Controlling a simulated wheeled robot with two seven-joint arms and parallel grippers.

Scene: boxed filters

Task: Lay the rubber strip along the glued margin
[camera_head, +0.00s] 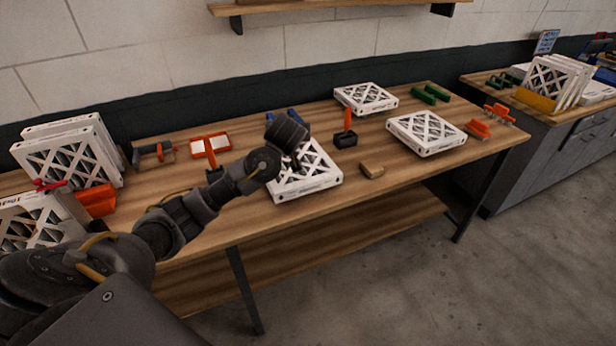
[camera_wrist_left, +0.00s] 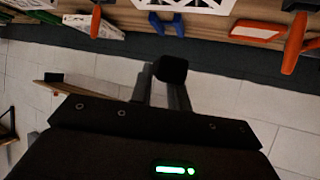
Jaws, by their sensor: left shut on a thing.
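My left gripper (camera_head: 288,134) is over the far left part of a white framed filter (camera_head: 322,172) on the wooden bench in the head view. In the left wrist view the gripper (camera_wrist_left: 163,88) is shut on a small black piece (camera_wrist_left: 172,68) at its fingertips. The piece shows end-on, and I cannot tell its length or whether it is the rubber strip. The arm covers part of the filter, and the glued margin cannot be made out. My right gripper is not in view.
Two more filters (camera_head: 365,98) (camera_head: 426,132) lie to the right. A black holder with an orange handle (camera_head: 346,136) and a tan block (camera_head: 372,170) stand near the middle filter. An orange-framed tray (camera_head: 210,146) is left. Bare bench (camera_head: 225,222) lies along the front.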

